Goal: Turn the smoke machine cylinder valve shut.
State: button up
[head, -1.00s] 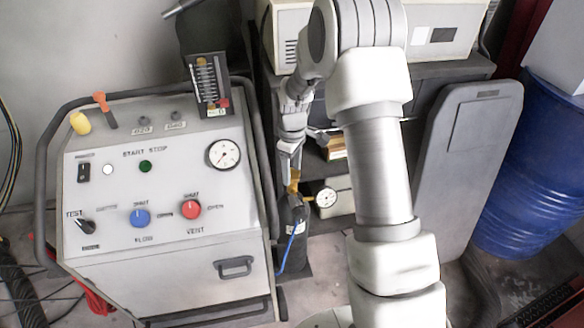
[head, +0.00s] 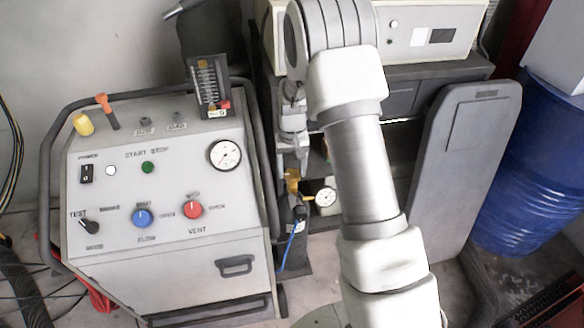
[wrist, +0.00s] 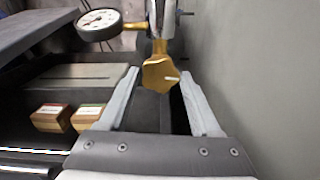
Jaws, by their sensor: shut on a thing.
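The cylinder valve is a brass knob (wrist: 160,74) with a white mark pointing right in the wrist view. In the head view the brass valve (head: 293,182) sits on top of a slim black cylinder (head: 298,225) beside the grey machine. My gripper (wrist: 158,76) is shut on the knob, one finger on each side of it. In the head view my gripper (head: 292,165) comes down onto the valve from above, and its fingers are partly hidden. A round gauge (head: 325,196) stands out right of the valve; it also shows in the wrist view (wrist: 99,20).
The smoke machine's control panel (head: 110,185) stands left of the cylinder, with a black tube rail (head: 262,160) close by. A blue hose (head: 289,248) runs down the cylinder. Small boxes (wrist: 50,118) lie on a dark shelf. A grey panel (head: 465,170) and blue drum (head: 525,175) stand right.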

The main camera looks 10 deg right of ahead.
aim_at(293, 174)
jog(key=m+p, duration=0.1)
jog(key=m, duration=0.3)
jog(key=shift+r, duration=0.1)
jog(key=shift+m, duration=1.7)
jog(key=shift+p, duration=0.3)
jog(key=o, duration=1.4)
jog(key=shift+c, duration=0.2)
notch_tip(293, 174, up, 17)
jog(key=p, duration=0.2)
jog(key=shift+r+p, duration=0.15)
jog(key=shift+p, duration=0.15)
jog(key=shift+d, duration=0.1)
